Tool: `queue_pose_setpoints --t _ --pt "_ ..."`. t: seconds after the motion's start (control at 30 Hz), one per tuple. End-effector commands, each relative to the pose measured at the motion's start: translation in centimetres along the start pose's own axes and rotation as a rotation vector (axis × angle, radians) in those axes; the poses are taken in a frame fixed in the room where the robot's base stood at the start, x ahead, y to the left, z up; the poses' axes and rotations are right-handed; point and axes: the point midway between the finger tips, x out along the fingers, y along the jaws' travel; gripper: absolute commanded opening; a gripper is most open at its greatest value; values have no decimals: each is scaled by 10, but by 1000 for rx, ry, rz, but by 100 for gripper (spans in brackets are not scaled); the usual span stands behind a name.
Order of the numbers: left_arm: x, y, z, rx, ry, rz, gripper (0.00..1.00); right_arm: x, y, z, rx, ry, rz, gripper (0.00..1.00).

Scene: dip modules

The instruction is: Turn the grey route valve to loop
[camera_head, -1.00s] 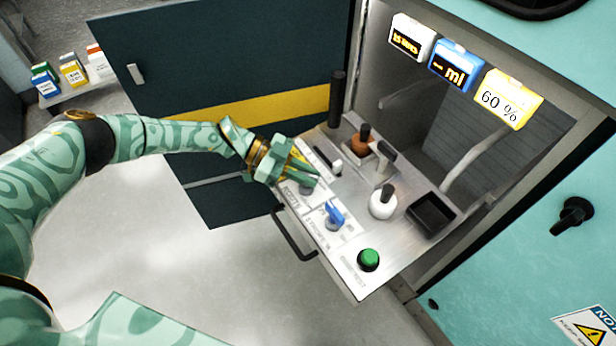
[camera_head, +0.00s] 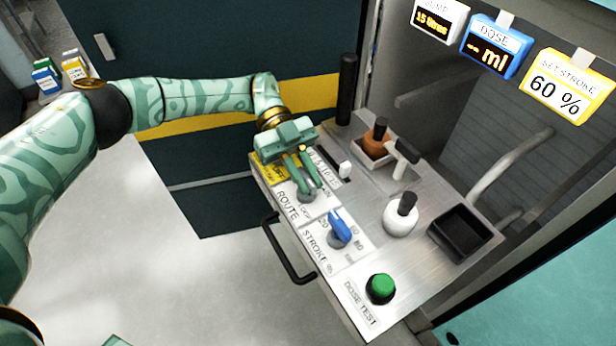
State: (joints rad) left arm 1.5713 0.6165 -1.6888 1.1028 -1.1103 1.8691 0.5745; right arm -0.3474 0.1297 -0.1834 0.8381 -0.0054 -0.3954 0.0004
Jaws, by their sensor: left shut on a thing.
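The grey route valve (camera_head: 306,195) is a small grey knob on the panel beside the label ROUTE, partly hidden by my fingers. My left gripper (camera_head: 309,182) reaches down over it from above and is shut on it. The words around the knob are partly covered, and I cannot tell which one it points at. My right gripper is not in view.
A blue stroke knob (camera_head: 340,228) sits just in front of the valve, with a green button (camera_head: 381,288) beyond it. A white bottle (camera_head: 400,215), a brown bottle (camera_head: 374,141) and a black tray (camera_head: 465,233) are to the right. A black handle (camera_head: 287,252) juts from the front edge.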

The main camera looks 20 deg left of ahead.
Motion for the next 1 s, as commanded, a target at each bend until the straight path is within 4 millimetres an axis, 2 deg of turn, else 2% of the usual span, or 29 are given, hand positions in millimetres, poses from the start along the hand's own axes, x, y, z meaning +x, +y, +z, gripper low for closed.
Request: queue_pose_setpoints --t 0.53,0.57,0.6,0.63,1.0 --pt "0 0 0 12 -1 22 0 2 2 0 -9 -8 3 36" --pt "0 0 0 12 -1 22 20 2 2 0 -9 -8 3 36" --pt "0 0 -1 12 -1 22 31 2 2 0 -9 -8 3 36" --pt "0 0 -1 11 -1 22 36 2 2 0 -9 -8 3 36" --pt "0 0 0 10 0 22 36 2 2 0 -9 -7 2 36"
